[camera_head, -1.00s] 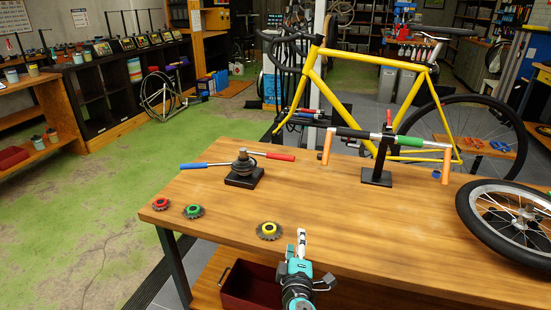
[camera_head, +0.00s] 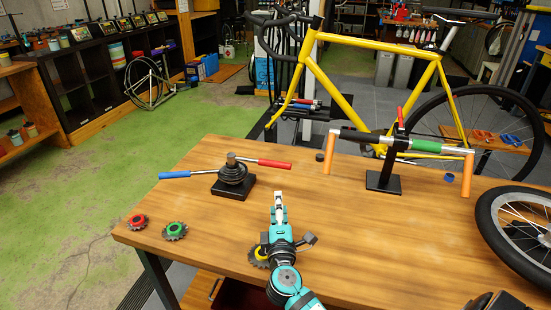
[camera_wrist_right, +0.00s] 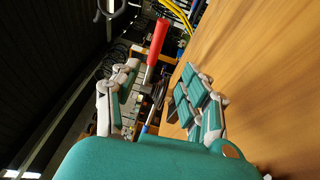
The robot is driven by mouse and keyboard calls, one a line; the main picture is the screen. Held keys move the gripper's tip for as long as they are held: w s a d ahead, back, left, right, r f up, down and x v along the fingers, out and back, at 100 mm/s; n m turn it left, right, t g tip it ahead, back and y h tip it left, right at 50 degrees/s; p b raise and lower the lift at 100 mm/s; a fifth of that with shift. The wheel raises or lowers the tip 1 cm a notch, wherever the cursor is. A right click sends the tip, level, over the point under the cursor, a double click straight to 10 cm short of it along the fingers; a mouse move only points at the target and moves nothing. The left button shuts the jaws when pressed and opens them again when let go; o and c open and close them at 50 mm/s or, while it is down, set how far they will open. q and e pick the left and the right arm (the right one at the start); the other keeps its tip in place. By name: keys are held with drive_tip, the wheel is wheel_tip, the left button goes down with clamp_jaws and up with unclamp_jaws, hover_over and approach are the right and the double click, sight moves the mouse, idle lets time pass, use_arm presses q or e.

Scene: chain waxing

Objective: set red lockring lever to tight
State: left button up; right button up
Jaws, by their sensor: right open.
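The red lockring lever (camera_head: 262,162) reaches right from the top of a dark cog stack (camera_head: 233,173) on a black block stand on the bench. A blue lever (camera_head: 175,174) reaches left from the same stack. My right gripper (camera_head: 279,203) is in front of the stand, low over the bench and apart from the red lever. In the right wrist view the open gripper (camera_wrist_right: 160,95) shows the red lever (camera_wrist_right: 157,43) ahead between its fingers, with nothing held. The blue lever (camera_wrist_right: 146,125) shows beyond, partly hidden. My left gripper is not in view.
The wooden bench (camera_head: 370,245) holds a red-centred cog (camera_head: 138,221), a green-centred cog (camera_head: 175,231) and a yellow-centred cog (camera_head: 259,257), partly hidden by my right arm. A stand with orange handles (camera_head: 384,180) and a wheel (camera_head: 520,225) lie to the right.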

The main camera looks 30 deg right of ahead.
drive_tip(key=p, duration=0.1)
approach(276, 167)
drive_tip(key=x, duration=1)
drive_tip(key=shift+w+d, duration=0.15)
drive_tip(key=shift+w, duration=0.15)
drive_tip(key=shift+w+d, duration=0.15)
drive_tip(key=shift+w, duration=0.05)
drive_tip(key=shift+r, duration=0.1)
drive_tip(key=shift+c, duration=0.3)
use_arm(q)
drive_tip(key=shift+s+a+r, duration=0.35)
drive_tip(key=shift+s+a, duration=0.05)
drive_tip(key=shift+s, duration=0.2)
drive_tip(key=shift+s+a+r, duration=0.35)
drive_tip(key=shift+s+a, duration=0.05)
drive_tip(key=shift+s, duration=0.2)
use_arm(e)
clamp_jaws()
